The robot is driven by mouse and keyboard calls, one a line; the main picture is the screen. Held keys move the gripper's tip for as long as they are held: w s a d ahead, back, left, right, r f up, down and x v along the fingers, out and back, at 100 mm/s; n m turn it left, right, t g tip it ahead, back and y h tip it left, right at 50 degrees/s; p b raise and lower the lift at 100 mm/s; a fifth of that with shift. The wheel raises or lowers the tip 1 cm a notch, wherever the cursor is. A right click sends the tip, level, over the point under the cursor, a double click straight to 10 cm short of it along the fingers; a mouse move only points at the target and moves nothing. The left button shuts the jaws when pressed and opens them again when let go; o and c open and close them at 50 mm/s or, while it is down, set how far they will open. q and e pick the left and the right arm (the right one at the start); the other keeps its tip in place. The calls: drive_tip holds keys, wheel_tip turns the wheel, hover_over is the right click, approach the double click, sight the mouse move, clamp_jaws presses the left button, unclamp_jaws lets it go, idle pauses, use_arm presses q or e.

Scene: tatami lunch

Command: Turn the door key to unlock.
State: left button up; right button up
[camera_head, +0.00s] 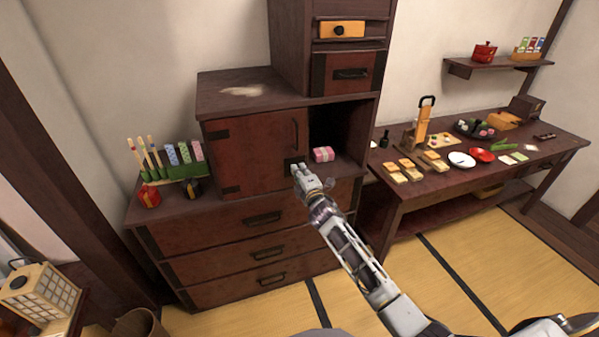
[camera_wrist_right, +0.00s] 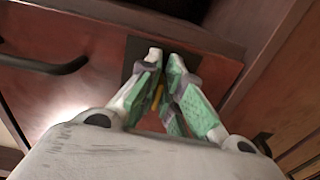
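The red-brown cabinet door (camera_head: 245,155) is closed, with a dark curved handle (camera_head: 295,133) and a dark lock plate (camera_head: 291,163) at its lower right corner. My right gripper (camera_head: 301,170) is at this plate. In the right wrist view, its two green-padded fingers (camera_wrist_right: 166,60) are close together in front of the black plate (camera_wrist_right: 133,57). A thin brass-yellow piece, seemingly the key (camera_wrist_right: 158,96), shows between them. Most of the key and the keyhole are hidden by the fingers. My left gripper is not in view.
Drawers (camera_head: 262,219) are below the door. A rack of coloured items (camera_head: 178,170) stands to the left. A low table (camera_head: 440,183) with food and dishes stands to the right.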

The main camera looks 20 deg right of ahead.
drive_tip(key=o, duration=0.4)
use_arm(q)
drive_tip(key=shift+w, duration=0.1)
use_arm(e)
drive_tip(key=shift+s+d, duration=0.15)
drive_tip(key=shift+s, duration=2.85)
drive_tip(key=shift+s+d, duration=0.1)
drive_tip(key=shift+s, duration=2.9)
drive_tip(key=shift+f, duration=0.1)
